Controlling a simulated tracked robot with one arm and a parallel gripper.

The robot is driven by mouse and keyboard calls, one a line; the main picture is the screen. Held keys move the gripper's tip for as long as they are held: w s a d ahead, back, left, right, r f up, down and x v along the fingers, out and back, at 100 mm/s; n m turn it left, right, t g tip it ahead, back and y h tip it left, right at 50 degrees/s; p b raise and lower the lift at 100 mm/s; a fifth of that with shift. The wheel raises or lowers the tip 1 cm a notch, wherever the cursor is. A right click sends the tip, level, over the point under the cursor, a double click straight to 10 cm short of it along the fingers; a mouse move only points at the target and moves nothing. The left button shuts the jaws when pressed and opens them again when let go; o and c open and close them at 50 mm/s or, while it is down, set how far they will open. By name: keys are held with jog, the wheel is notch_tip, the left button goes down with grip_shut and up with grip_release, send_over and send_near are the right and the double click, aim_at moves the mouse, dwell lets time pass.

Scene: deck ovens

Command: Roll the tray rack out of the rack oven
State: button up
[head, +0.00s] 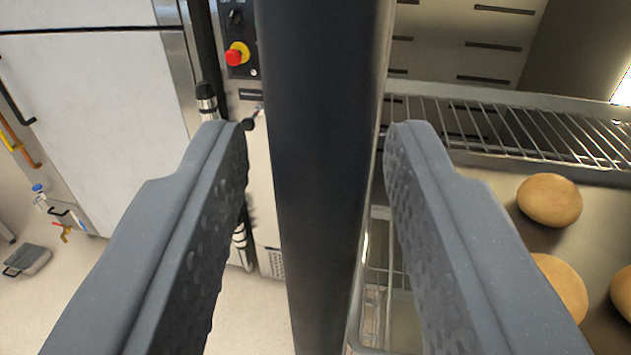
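My gripper (317,130) is open, with one grey textured finger on each side of a dark upright post (325,180). The post runs from the top of the head view to the bottom. Slim gaps seem to show between the fingers and the post; I cannot tell whether the post is between the fingers or just beyond their tips. On the right is a metal tray (490,195) with round buns (549,200) and a wire shelf (560,133) behind it. I cannot tell whether the post belongs to the tray rack. The right finger hides part of the tray.
A slotted metal wall (460,45) stands behind the shelf. A control panel with a red knob (236,55) is left of the post. A white cabinet (100,110) stands further left. A grey dustpan-like object (27,260) lies on the pale floor, which is otherwise mostly clear there.

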jog(key=shift+f, duration=0.1)
dwell(0.4)
jog(key=s, duration=1.3)
jog(key=shift+s, duration=0.4)
jog(key=shift+d, duration=0.1)
